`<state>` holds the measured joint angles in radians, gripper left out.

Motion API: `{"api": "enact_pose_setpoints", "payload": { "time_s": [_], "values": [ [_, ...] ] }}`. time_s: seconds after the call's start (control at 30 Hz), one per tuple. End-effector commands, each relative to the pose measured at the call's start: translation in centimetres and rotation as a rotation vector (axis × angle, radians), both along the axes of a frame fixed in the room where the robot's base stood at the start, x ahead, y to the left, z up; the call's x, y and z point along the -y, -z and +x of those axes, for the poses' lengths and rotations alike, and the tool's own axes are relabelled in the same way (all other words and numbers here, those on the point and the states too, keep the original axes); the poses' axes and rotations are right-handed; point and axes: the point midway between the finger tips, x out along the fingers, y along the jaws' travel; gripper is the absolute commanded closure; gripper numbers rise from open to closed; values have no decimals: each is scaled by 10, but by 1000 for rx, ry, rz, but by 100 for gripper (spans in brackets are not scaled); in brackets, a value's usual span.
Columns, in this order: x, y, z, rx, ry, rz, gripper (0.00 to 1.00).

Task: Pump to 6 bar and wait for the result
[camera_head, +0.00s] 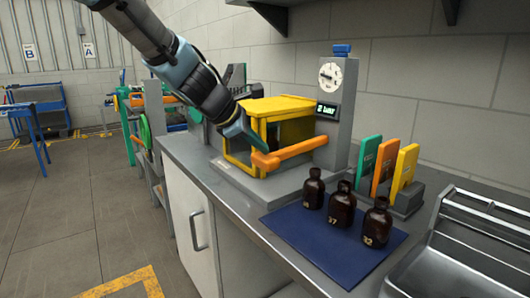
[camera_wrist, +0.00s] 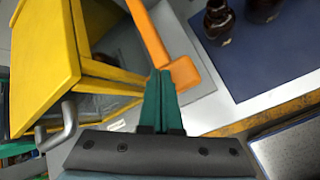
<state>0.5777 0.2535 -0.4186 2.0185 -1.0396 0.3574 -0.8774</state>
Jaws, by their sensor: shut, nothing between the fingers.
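A grey test station (camera_head: 338,115) stands on the counter, with a round dial gauge (camera_head: 330,74) and a small lit display (camera_head: 327,110) that seems to read 2 BAR. A yellow box-like guard (camera_head: 278,107) is in front of it. An orange lever (camera_head: 300,150) reaches out level from the station to a block-shaped end; it also shows in the wrist view (camera_wrist: 148,35). My gripper (camera_head: 248,142) has teal fingers, shut and empty, at the lever's end. In the wrist view the shut fingers (camera_wrist: 160,80) overlap the lever's end block; whether they touch cannot be told.
Three amber bottles (camera_head: 342,207) stand on a blue mat (camera_head: 310,238) right of the lever. Green, orange and yellow upright plates (camera_head: 382,170) stand behind them. A metal basin (camera_head: 480,240) is at the right. A grey handle (camera_wrist: 68,125) juts from the yellow guard.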

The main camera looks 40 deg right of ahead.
Motion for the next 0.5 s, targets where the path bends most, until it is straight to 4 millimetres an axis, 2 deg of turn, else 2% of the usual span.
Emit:
{"api": "enact_pose_setpoints", "payload": {
  "time_s": [0.5],
  "values": [
    [0,7,0,-1,1,1,100]
  ]
}}
